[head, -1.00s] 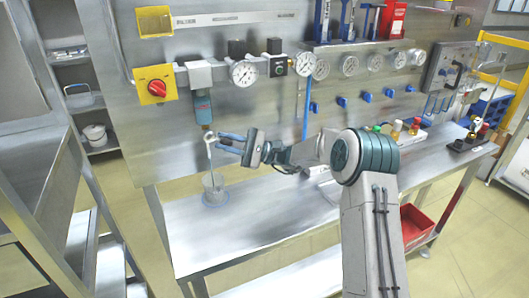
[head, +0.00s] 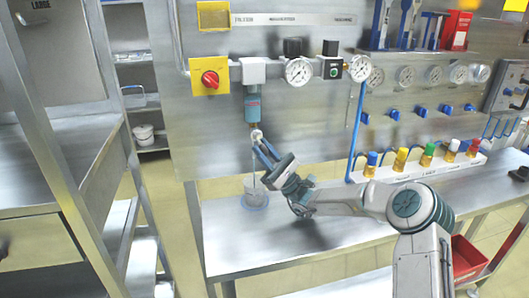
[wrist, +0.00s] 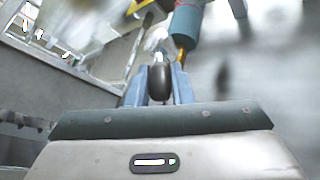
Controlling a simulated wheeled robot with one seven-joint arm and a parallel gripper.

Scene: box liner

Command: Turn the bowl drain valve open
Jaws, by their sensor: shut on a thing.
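The teal filter bowl (head: 252,107) hangs under a grey block on the wall panel. Its drain valve (head: 256,134) is at the bottom, above a thin tube leading down toward a clear cup (head: 254,188). My gripper (head: 264,152) reaches up from the lower right, its blue fingers at the valve. In the wrist view, my gripper (wrist: 158,88) has a dark rounded handle (wrist: 160,82) of the drain valve between its fingers. The teal bowl (wrist: 187,20) and a brass-coloured stem show just above. The fingers hide part of the handle, and its turn angle is unclear.
A yellow plate with a red knob (head: 210,79) is left of the bowl. Gauges (head: 299,71) and a blue hose (head: 355,135) are to the right. The steel bench (head: 230,240) is mostly clear around the cup. A rack (head: 70,160) stands at left.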

